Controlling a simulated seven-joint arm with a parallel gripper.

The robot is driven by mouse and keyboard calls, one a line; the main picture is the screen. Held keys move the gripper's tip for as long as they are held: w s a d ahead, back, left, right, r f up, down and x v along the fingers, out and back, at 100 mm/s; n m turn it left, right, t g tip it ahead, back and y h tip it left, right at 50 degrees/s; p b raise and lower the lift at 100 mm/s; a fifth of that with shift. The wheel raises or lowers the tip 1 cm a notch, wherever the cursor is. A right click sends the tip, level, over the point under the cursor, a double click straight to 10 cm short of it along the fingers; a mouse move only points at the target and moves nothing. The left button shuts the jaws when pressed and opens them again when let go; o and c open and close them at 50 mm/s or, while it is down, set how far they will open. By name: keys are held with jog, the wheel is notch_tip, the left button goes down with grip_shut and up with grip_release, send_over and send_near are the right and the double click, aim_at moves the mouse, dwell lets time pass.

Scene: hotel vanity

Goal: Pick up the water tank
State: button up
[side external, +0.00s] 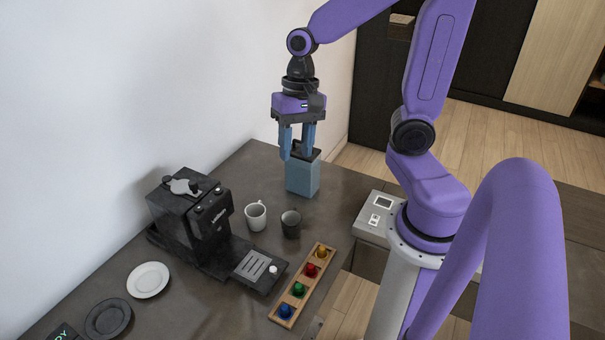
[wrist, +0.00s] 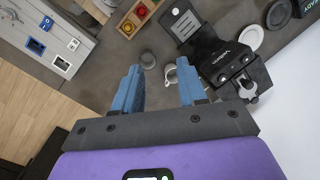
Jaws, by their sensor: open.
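The water tank (side external: 302,178) is a blue-grey upright box with a dark top, standing on the dark counter near its far end. My gripper (side external: 296,156) points down at the tank's top, with its two blue fingers apart. In the side view, the right finger overlaps the tank's top and the left finger hangs by its left edge. I cannot tell whether either finger touches the tank. In the wrist view, my open gripper (wrist: 158,100) shows only counter and cups between its fingers, and I cannot make out the tank there.
A black coffee machine (side external: 190,220) stands against the wall at left. A white mug (side external: 255,216) and a dark cup (side external: 291,224) stand between it and the tank. A wooden tray (side external: 302,287) holds colored pods. A white plate (side external: 148,280) and dark plate (side external: 108,318) lie nearer.

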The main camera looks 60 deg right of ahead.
jog(key=w+d+m+t+y, duration=0.15)
jog(key=w+d+m, duration=0.55)
jog(key=d+m, duration=0.75)
jog(key=s+d+m+t+h, duration=0.1)
jog(key=s+d+m+t, duration=0.15)
jog(key=d+m, duration=1.2)
jog(key=shift+m+t, duration=0.4)
jog(key=x, duration=1.7)
jog(key=shift+w+a+f, duration=0.1)
jog(key=shift+w+f, duration=0.05)
jog(key=shift+w, duration=0.1)
grip_shut()
